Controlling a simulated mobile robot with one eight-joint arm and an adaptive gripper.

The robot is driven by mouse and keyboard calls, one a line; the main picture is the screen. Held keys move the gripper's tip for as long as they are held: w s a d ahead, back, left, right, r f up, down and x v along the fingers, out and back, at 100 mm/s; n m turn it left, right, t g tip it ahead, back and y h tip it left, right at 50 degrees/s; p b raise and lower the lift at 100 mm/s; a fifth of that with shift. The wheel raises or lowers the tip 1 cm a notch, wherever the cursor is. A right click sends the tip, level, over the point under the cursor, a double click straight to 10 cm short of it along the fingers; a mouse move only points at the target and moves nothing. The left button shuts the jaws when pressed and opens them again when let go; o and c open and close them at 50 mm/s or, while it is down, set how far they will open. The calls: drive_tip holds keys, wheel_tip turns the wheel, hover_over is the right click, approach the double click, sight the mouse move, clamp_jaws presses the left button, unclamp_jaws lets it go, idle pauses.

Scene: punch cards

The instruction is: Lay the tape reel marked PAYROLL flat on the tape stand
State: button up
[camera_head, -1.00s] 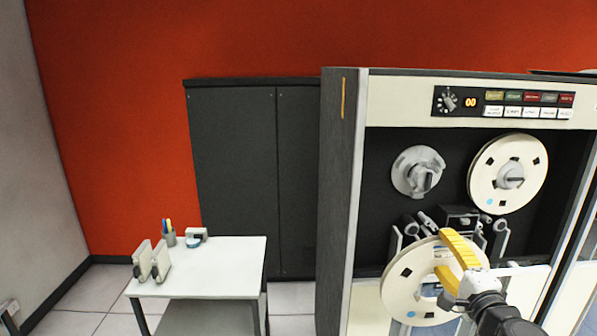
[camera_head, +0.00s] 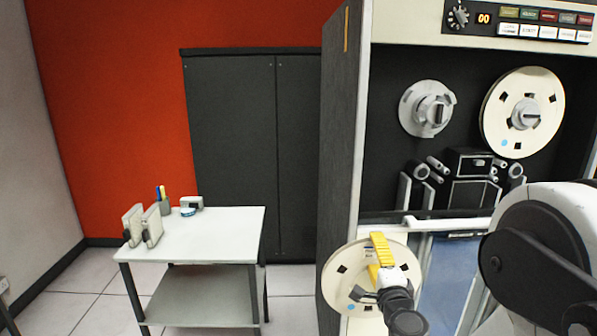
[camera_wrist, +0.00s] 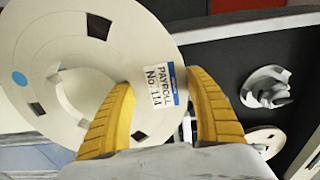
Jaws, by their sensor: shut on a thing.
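My gripper (camera_head: 375,254) has yellow fingers and is shut on a cream tape reel (camera_head: 342,272), held upright in front of the tape cabinet's lower left. In the wrist view, the reel (camera_wrist: 45,40) carries a label (camera_wrist: 160,88) reading PAYROLL No 114, between my yellow fingers (camera_wrist: 157,85). The reel has dark slots and a blue dot. A low stand with a white top (camera_head: 215,226) and a lower shelf is at the left, apart from the reel; it appears to be the tape stand. The front middle of its top is bare.
On the stand are two upright cream pieces (camera_head: 142,225), a pen cup (camera_head: 165,204) and a small tape-like item (camera_head: 190,206). The tape cabinet (camera_head: 342,150) holds another reel (camera_head: 522,112) and an empty hub (camera_head: 427,108). A dark cupboard (camera_head: 230,150) stands behind. Floor shows before the cupboard.

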drive_tip(key=shift+a+f, duration=0.15)
drive_tip(key=shift+f, duration=0.1)
drive_tip(key=shift+w, duration=0.1)
